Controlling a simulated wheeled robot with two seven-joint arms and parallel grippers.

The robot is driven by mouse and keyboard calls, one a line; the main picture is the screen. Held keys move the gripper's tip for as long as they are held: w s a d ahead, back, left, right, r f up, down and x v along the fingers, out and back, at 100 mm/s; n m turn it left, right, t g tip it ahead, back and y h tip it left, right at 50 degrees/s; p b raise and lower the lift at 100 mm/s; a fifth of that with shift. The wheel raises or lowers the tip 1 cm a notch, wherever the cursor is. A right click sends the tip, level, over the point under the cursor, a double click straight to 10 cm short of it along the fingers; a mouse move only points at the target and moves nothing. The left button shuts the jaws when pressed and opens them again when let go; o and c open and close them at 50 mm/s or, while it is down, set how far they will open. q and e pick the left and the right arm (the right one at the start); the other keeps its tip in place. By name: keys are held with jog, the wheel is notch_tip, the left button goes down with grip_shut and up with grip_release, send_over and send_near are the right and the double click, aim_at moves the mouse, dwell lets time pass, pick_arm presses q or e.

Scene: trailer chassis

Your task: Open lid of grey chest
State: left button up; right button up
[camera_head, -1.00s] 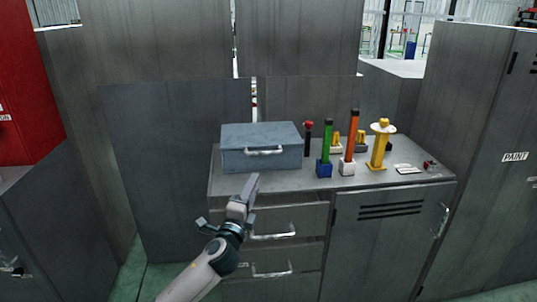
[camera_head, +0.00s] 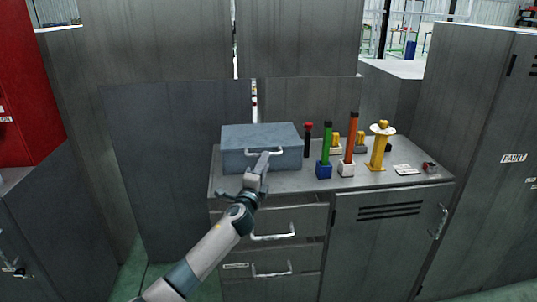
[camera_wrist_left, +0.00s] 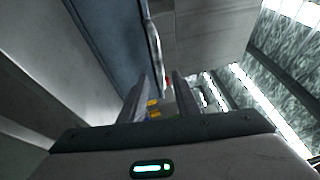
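The grey chest (camera_head: 240,158) stands on the left end of the workbench top with its lid (camera_head: 258,133) closed. A pale handle (camera_head: 276,151) is on its front. My left gripper (camera_head: 262,161) is in front of the chest at the handle, its tips overlapping the handle's left part in the head view. In the left wrist view the two fingers (camera_wrist_left: 162,95) are apart with nothing clearly between them. The chest's front (camera_wrist_left: 112,35) and the handle (camera_wrist_left: 153,42) appear just beyond the fingertips. I cannot tell whether they touch. My right gripper is not in view.
The grey workbench (camera_head: 300,182) has drawers and a door below. Right of the chest stand a red-topped black tool (camera_head: 308,140), a green tool (camera_head: 326,150), an orange tool (camera_head: 351,145) and a yellow stand (camera_head: 381,150). Tall cabinets (camera_head: 485,130) flank the bench.

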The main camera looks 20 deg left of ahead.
pick_arm(q)
jog(key=shift+x, duration=2.7)
grip_shut()
